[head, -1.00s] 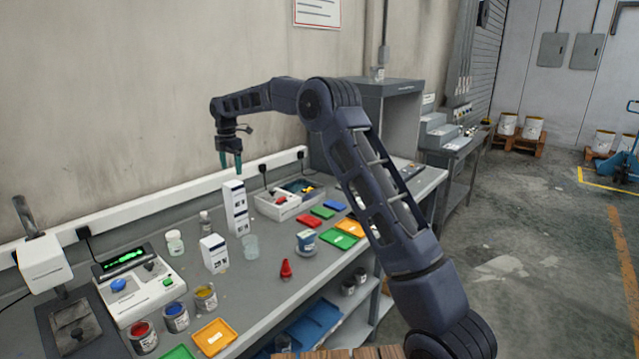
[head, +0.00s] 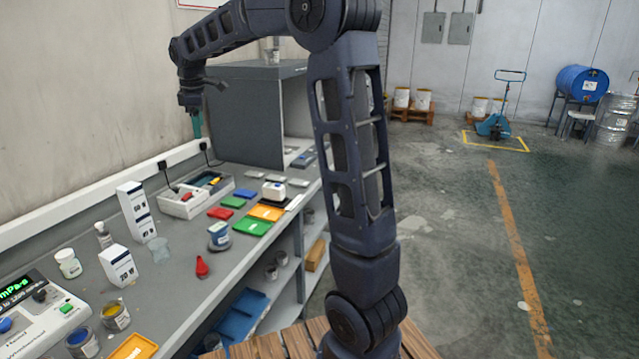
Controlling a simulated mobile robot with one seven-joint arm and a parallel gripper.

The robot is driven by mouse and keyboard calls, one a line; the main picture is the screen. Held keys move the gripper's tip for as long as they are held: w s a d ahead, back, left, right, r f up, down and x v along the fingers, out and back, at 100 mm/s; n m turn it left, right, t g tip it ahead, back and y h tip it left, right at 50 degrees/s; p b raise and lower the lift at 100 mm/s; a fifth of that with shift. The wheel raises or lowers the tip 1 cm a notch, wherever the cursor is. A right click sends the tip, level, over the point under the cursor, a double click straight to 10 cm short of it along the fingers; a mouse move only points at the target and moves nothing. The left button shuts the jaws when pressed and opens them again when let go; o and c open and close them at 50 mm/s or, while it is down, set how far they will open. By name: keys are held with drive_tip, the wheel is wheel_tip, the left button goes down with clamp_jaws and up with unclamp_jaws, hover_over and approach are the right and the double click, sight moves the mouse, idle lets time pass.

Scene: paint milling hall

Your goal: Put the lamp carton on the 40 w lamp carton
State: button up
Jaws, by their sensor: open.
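Two white lamp cartons with dark blue bands stand stacked on the grey bench. The upper carton (head: 132,199) sits upright on the lower carton (head: 144,228), roughly aligned with it; their small print is hard to read. A third similar carton (head: 118,266) stands alone in front, its label looking like 20 W. My gripper (head: 197,125) is open and empty, with teal fingers pointing down. It hangs above and to the right of the stack, clear of it.
A clear beaker (head: 159,249) stands close beside the stack, with a small bottle (head: 103,235) and a white jar (head: 68,263) to its left. A grey booth (head: 245,115) stands behind.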

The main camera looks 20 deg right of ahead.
drive_tip(key=s+d+r+m, duration=0.1)
drive_tip(key=s+d+m, duration=0.4)
drive_tip(key=s+d, duration=0.45)
drive_tip(key=s+d+f+m+t, duration=0.1)
drive_tip(key=s+d+f+m, duration=0.2)
drive_tip(key=s, duration=0.5)
drive_tip(key=s+d+f+m+t, duration=0.1)
drive_tip(key=s+d+f+m, duration=0.2)
drive_tip(key=s+d, duration=0.4)
drive_tip(key=s+d+f+m, duration=0.4)
drive_tip(key=s+d+m, duration=0.1)
drive_tip(key=s, duration=0.4)
drive_tip(key=shift+s+d+m+t, duration=0.3)
drive_tip(key=shift+s+d+t, duration=0.05)
drive_tip(key=shift+t, duration=0.05)
